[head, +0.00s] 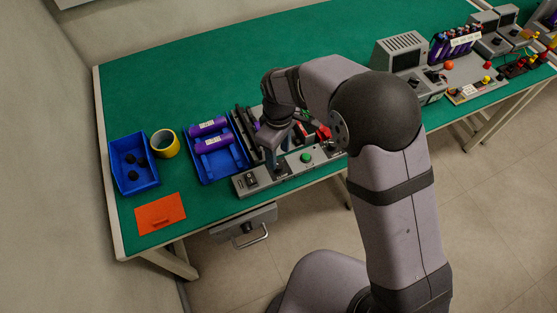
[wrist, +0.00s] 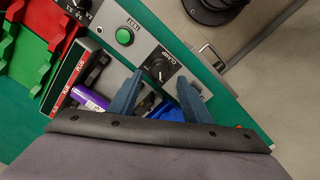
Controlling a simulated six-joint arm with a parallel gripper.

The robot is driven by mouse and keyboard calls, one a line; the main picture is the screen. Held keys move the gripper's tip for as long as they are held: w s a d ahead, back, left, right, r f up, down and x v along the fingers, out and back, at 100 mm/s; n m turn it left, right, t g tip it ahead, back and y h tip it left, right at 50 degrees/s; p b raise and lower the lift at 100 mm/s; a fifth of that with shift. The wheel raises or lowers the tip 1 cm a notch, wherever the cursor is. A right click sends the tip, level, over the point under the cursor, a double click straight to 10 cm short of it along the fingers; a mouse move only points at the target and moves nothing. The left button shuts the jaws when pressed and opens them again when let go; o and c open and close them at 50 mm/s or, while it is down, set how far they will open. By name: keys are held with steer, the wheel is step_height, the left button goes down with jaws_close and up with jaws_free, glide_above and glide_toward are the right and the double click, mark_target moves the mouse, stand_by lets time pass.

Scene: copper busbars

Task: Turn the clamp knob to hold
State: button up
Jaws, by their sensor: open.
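The clamp knob (wrist: 158,67) is a round black knob with a pale pointer mark, under the label CLAMP on the grey control panel (wrist: 140,48). In the wrist view it lies just beyond and between the tips of my gripper (wrist: 160,78), whose two blue-grey fingers stand apart with nothing held. Whether a finger touches the knob is unclear. In the head view my gripper (head: 272,148) points down over the left part of the panel (head: 293,165), and the knob is small and close to the fingers there.
A green TEST button (wrist: 124,36) and another black knob (wrist: 82,5) share the panel. A purple cylinder (wrist: 90,98) lies beside it. A blue tray (head: 205,172) with purple cylinders, a yellow cup (head: 165,144) and an orange card (head: 160,213) are left. Green table (head: 215,70) is clear behind.

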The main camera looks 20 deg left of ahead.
mark_target(279, 165)
steer(key=shift+f+p, duration=0.5)
steer(key=shift+f, duration=2.1)
steer(key=c, duration=1)
